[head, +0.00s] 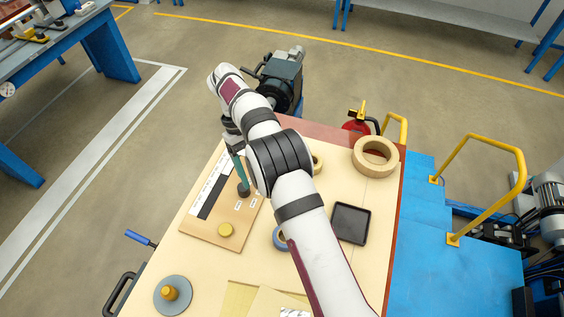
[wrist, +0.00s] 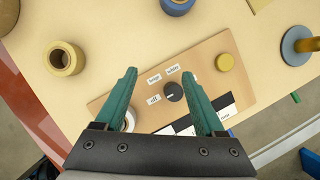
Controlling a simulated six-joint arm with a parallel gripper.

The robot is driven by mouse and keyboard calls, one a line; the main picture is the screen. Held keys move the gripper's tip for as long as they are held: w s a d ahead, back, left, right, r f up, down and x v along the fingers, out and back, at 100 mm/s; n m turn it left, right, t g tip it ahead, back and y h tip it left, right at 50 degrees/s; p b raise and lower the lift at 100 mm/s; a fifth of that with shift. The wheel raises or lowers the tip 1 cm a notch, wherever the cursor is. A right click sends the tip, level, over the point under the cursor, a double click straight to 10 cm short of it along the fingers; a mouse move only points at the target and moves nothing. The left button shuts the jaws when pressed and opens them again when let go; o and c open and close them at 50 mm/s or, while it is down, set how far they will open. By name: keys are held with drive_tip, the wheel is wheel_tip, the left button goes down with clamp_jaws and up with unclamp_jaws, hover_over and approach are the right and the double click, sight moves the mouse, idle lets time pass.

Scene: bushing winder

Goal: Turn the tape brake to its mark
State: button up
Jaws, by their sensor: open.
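A dark round knob (wrist: 173,92), which looks like the tape brake, sits on a tan board (wrist: 215,45) with a pale pointer line on top. Small white labels lie around it; one label (wrist: 153,99) on its left seems to read "off", the others are hard to read. In the head view the knob (head: 243,191) shows just below my fingertips. My gripper (wrist: 159,72) is open, its teal fingers on either side of the knob in the wrist view, with no clear contact. In the head view my gripper (head: 241,178) points down, partly hidden by my arm.
A yellow round piece (head: 225,230) is on the same board. A black tray (head: 350,223), a blue tape roll (head: 280,239), a large tan roll (head: 375,156) and a grey disc with a yellow peg (head: 172,295) stand around on the table. A dark machine (head: 281,80) stands behind my wrist.

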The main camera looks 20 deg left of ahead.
drive_tip(key=w+d+r, duration=0.1)
drive_tip(key=d+r, duration=0.3)
drive_tip(key=d, duration=0.3)
drive_tip(key=shift+w+r, duration=0.2)
drive_tip(key=shift+w, duration=0.2)
drive_tip(key=shift+d, duration=0.1)
